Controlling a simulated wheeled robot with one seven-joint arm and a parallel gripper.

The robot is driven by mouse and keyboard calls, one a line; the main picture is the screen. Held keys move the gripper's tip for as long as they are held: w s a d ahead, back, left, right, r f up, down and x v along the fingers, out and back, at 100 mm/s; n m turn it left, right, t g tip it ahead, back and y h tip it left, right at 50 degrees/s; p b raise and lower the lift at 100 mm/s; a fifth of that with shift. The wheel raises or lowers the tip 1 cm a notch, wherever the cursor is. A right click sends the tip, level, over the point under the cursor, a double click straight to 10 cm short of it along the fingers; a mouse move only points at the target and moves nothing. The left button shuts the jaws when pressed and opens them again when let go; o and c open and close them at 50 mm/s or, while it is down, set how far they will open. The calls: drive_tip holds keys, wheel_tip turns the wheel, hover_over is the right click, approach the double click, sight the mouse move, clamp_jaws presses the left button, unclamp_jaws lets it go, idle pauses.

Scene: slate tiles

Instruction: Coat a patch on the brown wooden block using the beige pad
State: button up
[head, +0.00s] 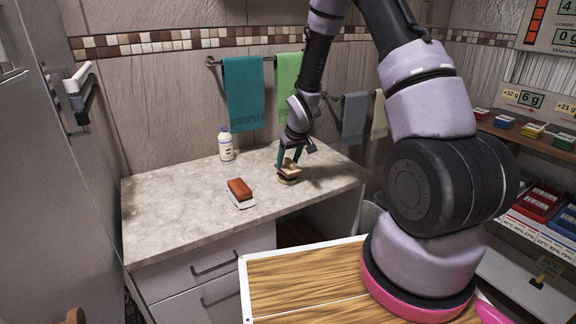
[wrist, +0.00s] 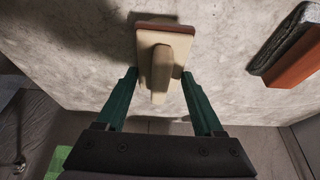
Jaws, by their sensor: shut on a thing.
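The beige pad (wrist: 179,55), with a raised beige grip, sits between the green fingers of my gripper (wrist: 160,78). My gripper (head: 289,163) is shut on it low over the right part of the counter, and the pad (head: 289,171) also shows in the head view. A thin brown strip shows along the pad's edge in the wrist view. I cannot tell whether it is the pad's underside or something beneath. An orange-brown block (head: 239,188) with a pale grey layer lies on the counter to the left, apart from the pad. It also shows in the wrist view (wrist: 300,64).
A white bottle (head: 225,144) stands at the back of the stone-topped counter (head: 165,205). Towels hang on the tiled wall behind. A wood-topped surface (head: 300,280) is nearer me. The counter's left and front parts are clear.

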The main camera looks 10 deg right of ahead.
sight(286, 156)
drive_tip(key=shift+r, duration=2.4)
